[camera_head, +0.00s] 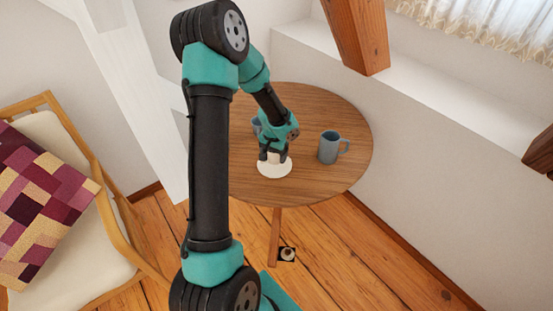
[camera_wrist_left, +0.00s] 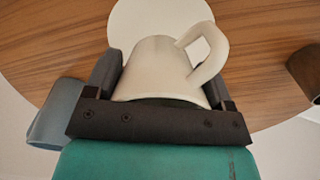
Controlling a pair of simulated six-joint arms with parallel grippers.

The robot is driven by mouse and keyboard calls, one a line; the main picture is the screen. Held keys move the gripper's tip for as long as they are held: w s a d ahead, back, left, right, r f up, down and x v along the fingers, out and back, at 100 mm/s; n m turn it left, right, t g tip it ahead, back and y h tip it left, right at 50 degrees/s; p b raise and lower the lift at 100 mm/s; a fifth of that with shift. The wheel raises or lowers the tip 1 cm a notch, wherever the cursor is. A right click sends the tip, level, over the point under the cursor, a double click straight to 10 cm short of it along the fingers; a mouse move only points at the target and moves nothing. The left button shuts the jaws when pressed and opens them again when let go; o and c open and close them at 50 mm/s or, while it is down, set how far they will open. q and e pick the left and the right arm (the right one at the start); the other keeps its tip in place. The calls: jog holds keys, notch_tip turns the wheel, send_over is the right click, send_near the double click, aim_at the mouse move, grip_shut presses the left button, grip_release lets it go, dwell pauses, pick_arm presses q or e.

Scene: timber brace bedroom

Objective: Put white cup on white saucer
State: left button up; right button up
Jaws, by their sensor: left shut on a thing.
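The white saucer (camera_head: 275,170) lies on the round wooden table, near its front edge. It also shows in the left wrist view (camera_wrist_left: 140,20), beyond the cup. My left gripper (camera_head: 274,157) is right at the saucer in the head view, pointing down. In the left wrist view my left gripper (camera_wrist_left: 160,85) is shut on the white cup (camera_wrist_left: 155,70), with its fingers on both sides of the cup and the handle free at upper right. In the head view the cup is mostly hidden by the gripper. Whether it touches the saucer I cannot tell. My right gripper is not in view.
A blue-grey mug (camera_head: 328,147) stands on the table (camera_head: 335,110) to the right of my gripper. A cushioned chair (camera_head: 65,250) stands at left.

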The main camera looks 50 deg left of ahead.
aim_at(274, 159)
pick_arm(q)
jog(key=shift+w+a, duration=0.25)
jog(key=shift+a, duration=0.1)
jog(key=shift+f, duration=1.75)
jog(key=shift+f, duration=0.1)
jog(key=o, duration=1)
notch_tip(274, 159, up, 12)
jog(key=shift+r, duration=0.1)
